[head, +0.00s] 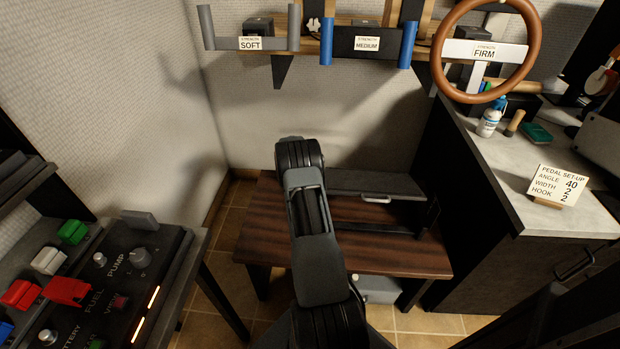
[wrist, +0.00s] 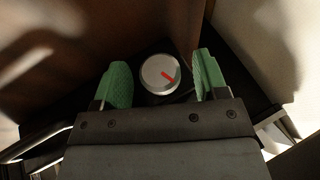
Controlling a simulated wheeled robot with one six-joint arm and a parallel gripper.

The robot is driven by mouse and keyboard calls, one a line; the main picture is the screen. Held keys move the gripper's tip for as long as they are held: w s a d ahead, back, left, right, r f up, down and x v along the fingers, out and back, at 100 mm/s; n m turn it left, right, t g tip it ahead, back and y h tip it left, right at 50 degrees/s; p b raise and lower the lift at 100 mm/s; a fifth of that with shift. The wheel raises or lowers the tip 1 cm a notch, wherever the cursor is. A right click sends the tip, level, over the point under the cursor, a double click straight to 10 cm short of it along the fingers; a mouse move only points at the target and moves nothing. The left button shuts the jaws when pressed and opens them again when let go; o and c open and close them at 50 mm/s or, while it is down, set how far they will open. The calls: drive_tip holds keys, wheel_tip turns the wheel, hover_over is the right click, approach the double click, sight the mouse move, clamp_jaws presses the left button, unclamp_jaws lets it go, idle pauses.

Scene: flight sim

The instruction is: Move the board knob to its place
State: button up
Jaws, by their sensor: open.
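A round silver knob (wrist: 160,74) with a red pointer line shows in the wrist view, on a dark surface beside a brown panel. My gripper (wrist: 163,82) is open, with one green-padded finger on each side of the knob. Gaps show between the pads and the knob, so the fingers look apart from it. I cannot tell the exact height between them. In the head view my gripper is hidden by my arm, and this knob cannot be made out there. A control panel (head: 165,240) at the left of the head view carries a grey knob (head: 141,256) marked PUMP.
A low brown bench (head: 250,235) with a dark raised shelf (head: 375,184) stands in the middle. A counter (head: 480,150) with a bottle (head: 491,117) and a pedal set-up card (head: 557,186) is at right. A steering wheel (head: 534,50) and labelled handles hang above.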

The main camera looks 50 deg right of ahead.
drive_tip(key=shift+c, duration=0.2)
drive_tip(key=c, duration=0.9)
